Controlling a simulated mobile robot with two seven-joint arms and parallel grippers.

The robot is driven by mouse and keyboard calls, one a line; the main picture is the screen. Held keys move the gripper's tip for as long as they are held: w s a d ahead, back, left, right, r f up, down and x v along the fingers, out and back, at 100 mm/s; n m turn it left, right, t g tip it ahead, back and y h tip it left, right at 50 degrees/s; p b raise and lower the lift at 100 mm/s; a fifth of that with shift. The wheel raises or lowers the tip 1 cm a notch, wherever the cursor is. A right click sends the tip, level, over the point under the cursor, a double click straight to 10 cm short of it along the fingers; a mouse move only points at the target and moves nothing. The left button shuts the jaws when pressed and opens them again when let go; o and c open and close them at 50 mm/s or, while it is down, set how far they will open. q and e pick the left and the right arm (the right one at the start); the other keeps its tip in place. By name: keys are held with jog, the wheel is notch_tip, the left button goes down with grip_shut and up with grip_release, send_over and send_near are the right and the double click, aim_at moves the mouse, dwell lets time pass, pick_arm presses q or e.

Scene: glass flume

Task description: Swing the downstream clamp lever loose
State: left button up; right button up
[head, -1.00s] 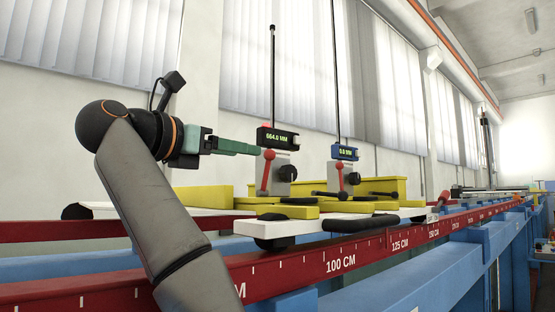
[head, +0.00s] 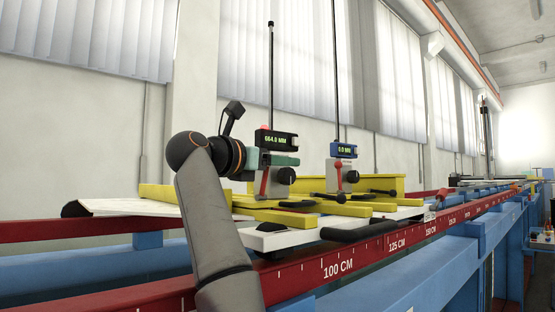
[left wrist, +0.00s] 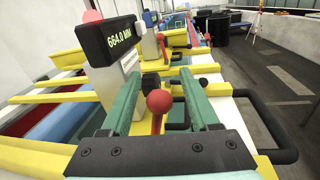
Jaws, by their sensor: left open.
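The near gauge has a black display (head: 276,140) reading 664.0 MM, a grey block with a black knob (head: 286,176) and a red clamp lever (head: 264,183). The far gauge has a blue display (head: 344,150) and its own red lever (head: 338,176). I cannot tell from any label which one is downstream. My left gripper (head: 281,160) is open at the near gauge and hides the top of its lever. In the left wrist view, the near lever's red ball (left wrist: 158,101) lies between the two green fingers, with gaps on both sides. My right gripper is not in view.
Both gauges have tall thin rods and stand over yellow bars (head: 285,216) on a white carriage (head: 285,238) with black handles (head: 358,231). The carriage sits over a red scaled rail (head: 300,277). Blue beams run below.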

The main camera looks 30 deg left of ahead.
pick_arm(q)
grip_shut()
dwell(0.4)
dwell(0.9)
